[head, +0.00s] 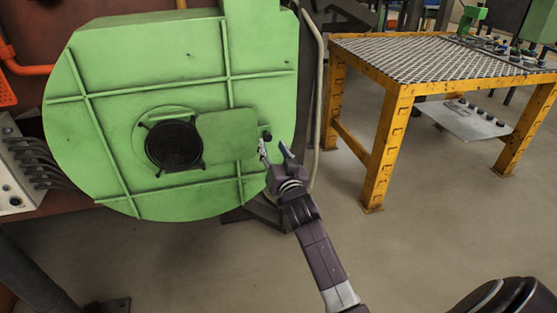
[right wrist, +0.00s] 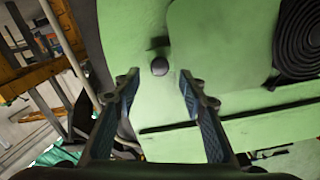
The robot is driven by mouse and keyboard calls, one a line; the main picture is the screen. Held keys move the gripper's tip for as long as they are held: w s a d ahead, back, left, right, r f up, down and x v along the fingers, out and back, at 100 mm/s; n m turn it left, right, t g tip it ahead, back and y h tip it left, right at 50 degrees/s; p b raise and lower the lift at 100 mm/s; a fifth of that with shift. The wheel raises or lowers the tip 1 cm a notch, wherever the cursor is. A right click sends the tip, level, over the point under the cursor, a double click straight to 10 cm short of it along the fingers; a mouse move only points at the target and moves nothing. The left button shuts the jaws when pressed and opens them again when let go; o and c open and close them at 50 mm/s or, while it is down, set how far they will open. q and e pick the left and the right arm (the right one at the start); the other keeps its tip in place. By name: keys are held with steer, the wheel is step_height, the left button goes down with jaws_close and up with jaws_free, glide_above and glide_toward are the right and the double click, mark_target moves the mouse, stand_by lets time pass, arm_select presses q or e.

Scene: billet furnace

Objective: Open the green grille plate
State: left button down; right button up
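The green grille plate (head: 228,137) is a flat rounded panel on the front of a large green round housing (head: 95,65). A black round grille (head: 175,145) is at its left end, and a small dark knob (head: 266,136) is at its right edge. My right gripper (head: 274,149) is open, just right of and below the knob in the head view. In the right wrist view the plate (right wrist: 220,40) lies ahead, and the knob (right wrist: 160,67) shows between the spread fingertips (right wrist: 159,82), with nothing gripped. Contact cannot be told. My left gripper is not in view.
A yellow table (head: 400,85) with a mesh top stands at the right, with small items at its back. A pale upright pipe (head: 318,100) runs along the housing's right side. Dark cables (head: 38,165) are at the left. The floor (head: 230,265) in front is mostly clear.

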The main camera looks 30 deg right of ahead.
steer(key=v, duration=0.7)
steer(key=shift+s, duration=0.2)
